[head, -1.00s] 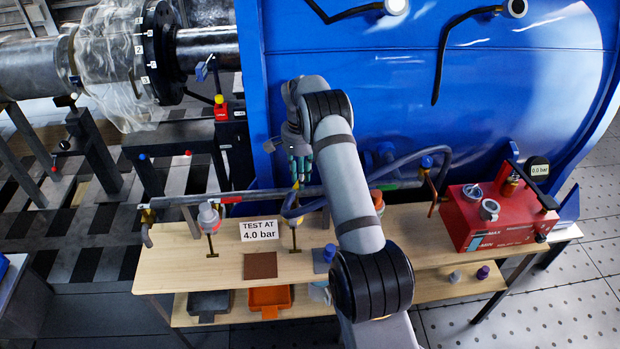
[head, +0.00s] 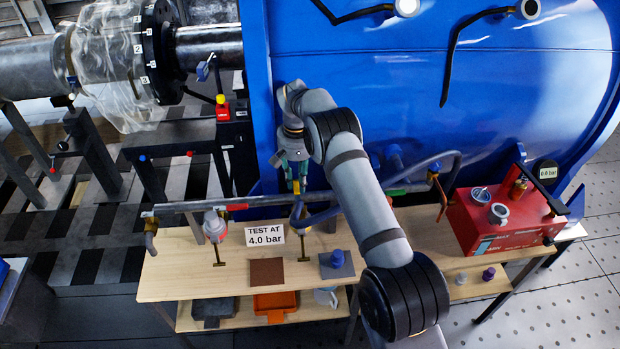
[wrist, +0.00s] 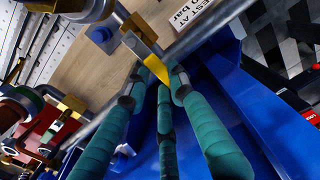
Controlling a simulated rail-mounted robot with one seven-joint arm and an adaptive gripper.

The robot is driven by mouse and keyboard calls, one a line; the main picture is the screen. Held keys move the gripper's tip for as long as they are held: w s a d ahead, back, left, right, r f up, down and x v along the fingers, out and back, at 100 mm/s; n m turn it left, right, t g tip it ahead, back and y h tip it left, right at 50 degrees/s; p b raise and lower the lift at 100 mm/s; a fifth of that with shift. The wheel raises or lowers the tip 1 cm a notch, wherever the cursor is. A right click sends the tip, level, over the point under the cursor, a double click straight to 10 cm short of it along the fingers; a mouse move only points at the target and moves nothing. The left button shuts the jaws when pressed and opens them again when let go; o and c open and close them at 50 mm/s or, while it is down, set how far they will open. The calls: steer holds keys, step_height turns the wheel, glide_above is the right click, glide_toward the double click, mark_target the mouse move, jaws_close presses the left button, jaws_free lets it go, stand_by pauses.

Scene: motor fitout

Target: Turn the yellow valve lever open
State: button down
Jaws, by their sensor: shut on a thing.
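In the head view my gripper (head: 297,186) points down at the pipe (head: 262,202) above the wooden bench. The lever (head: 296,187) is a small yellow spot between the fingertips there. The fingers hide part of the lever, and its exact angle to the pipe is hard to tell in the head view.
A sign reading "TEST AT 4.0 bar" (head: 264,234) stands on the bench (head: 190,270). A red pump box (head: 500,222) with a 0.0 bar gauge (head: 546,172) is at the right. The large blue housing (head: 420,100) rises behind.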

mark_target(298, 186)
stand_by(0.3)
steer(key=c, duration=1.6)
jaws_free()
steer(key=shift+o, duration=0.7)
step_height(298, 186, up, 12)
step_height(298, 186, down, 12)
steer(key=shift+r, duration=0.1)
steer(key=shift+d, duration=0.1)
